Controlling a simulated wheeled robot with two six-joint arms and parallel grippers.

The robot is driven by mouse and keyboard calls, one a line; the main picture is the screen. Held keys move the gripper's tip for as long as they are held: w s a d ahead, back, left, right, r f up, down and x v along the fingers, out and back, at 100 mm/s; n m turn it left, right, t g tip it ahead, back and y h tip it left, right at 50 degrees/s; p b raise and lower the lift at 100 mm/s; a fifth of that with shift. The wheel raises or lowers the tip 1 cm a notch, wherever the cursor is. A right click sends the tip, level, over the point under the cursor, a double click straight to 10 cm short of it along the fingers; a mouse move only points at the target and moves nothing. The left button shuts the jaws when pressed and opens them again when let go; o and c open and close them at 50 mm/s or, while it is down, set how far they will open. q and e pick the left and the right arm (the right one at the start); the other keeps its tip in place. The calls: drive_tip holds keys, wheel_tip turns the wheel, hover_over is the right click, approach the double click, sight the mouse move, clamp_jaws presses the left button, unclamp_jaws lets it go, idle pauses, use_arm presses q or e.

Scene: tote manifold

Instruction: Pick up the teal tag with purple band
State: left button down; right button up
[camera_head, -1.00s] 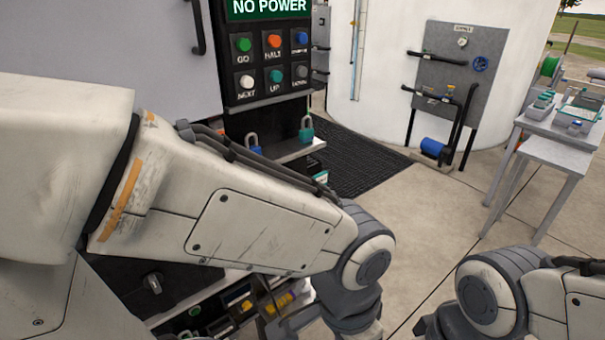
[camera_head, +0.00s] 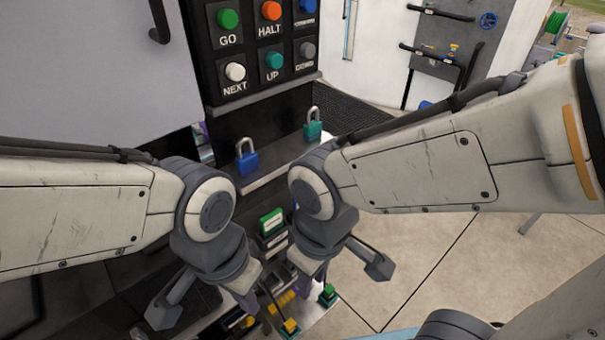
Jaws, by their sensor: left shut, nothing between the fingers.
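I cannot make out a teal tag with a purple band in the head view. My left gripper (camera_head: 248,300) hangs at lower centre over a cluttered tray area and is shut with nothing in it. My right gripper (camera_head: 306,284) is just to its right, pointing down over the same area. Its fingers are mostly hidden behind its wrist, so I cannot tell whether it is open. Small green, yellow and dark items lie below and between the two grippers, too small and partly covered to identify.
A blue padlock (camera_head: 246,157) and a teal padlock (camera_head: 313,125) stand on a grey ledge (camera_head: 275,170) beyond my wrists. Above is a black panel with labelled buttons, including GO (camera_head: 228,19). A green-topped item (camera_head: 271,221) sits below the ledge. Open concrete floor (camera_head: 430,260) lies right.

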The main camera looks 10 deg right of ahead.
drive_tip(key=w+d+r+n+t+h+p, duration=0.1)
drive_tip(key=w+d+r+n+p, duration=0.15)
drive_tip(key=w+n+p, duration=0.4)
drive_tip(key=w+d+r+n+t+p, duration=0.15)
drive_tip(key=w+r+n+p, duration=0.25)
drive_tip(key=w+p, duration=0.45)
drive_tip(key=w+d+r+n+h+p, duration=0.1)
drive_tip(key=w+d+r+n+p, duration=0.2)
drive_tip(key=w+n+p, duration=0.4)
drive_tip(key=shift+m, duration=0.25)
drive_tip(key=b+x, duration=0.4)
drive_tip(key=x, duration=0.7)
drive_tip(key=shift+w+a+f, duration=0.1)
drive_tip(key=shift+f, duration=0.05)
clamp_jaws()
drive_tip(key=shift+a, duration=0.1)
